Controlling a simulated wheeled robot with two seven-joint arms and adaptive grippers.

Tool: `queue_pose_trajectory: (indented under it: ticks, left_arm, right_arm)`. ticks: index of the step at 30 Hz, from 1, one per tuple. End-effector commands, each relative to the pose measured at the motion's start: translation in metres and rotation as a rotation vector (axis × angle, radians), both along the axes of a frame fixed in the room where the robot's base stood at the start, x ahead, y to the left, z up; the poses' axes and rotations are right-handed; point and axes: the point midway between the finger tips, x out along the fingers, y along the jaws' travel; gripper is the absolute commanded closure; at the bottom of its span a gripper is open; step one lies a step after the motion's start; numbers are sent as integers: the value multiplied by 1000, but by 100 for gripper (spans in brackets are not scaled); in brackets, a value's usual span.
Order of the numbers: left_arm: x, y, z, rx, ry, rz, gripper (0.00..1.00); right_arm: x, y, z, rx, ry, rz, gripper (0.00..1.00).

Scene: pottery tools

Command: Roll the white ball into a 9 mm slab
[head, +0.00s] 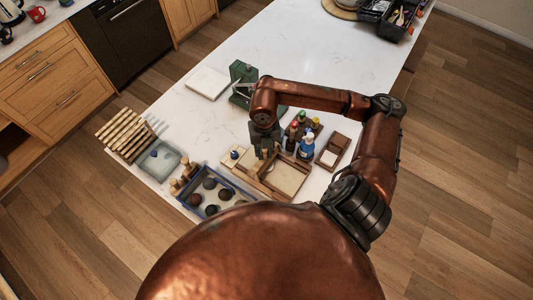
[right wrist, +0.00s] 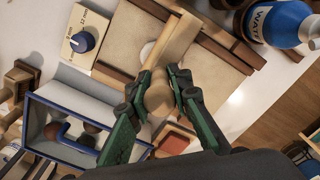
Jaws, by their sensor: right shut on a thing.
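My right gripper (head: 265,150) is over the rolling board (head: 290,178) on the counter. In the right wrist view its green fingers (right wrist: 160,76) are shut on the near end of a wooden rolling pin (right wrist: 176,42). The pin lies across the beige board (right wrist: 128,38), between brown wooden side rails. A pale, whitish patch (right wrist: 148,50), apparently the white clay, shows at the pin's left edge; the pin hides part of it, so its thickness cannot be told. A thickness dial with a blue knob (right wrist: 83,41) and a "12 mm" mark sits beside the board. My left gripper is not in view.
A blue-rimmed tray (head: 182,195) of dark clay balls stands left of the board. Bottles (head: 307,145), one blue and labelled, stand close on the right. A green device (head: 243,80) and white slab (head: 208,83) are farther back. The counter's middle (head: 310,50) is clear.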

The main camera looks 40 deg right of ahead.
Motion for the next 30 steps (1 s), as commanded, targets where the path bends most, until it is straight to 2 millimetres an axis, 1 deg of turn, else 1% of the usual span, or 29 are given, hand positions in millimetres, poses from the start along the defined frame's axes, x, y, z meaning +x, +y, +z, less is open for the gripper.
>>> queue_pose_trajectory:
  ticks: [1, 5, 8, 15, 25, 30]
  left_arm:
    - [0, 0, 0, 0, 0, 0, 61]
    - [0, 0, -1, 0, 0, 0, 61]
    - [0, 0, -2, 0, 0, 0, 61]
    - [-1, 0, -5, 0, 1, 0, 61]
    - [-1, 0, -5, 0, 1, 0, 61]
    - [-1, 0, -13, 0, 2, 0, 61]
  right_arm:
    - [-3, 1, -4, 3, 9, 1, 100]
    - [-3, 2, -4, 4, 11, 2, 100]
    - [0, 3, -4, 4, 11, 2, 100]
    - [13, 7, -1, 4, 10, 2, 100]
    - [15, 7, 1, 3, 6, 1, 100]
    - [21, 6, -4, 2, 6, 0, 100]
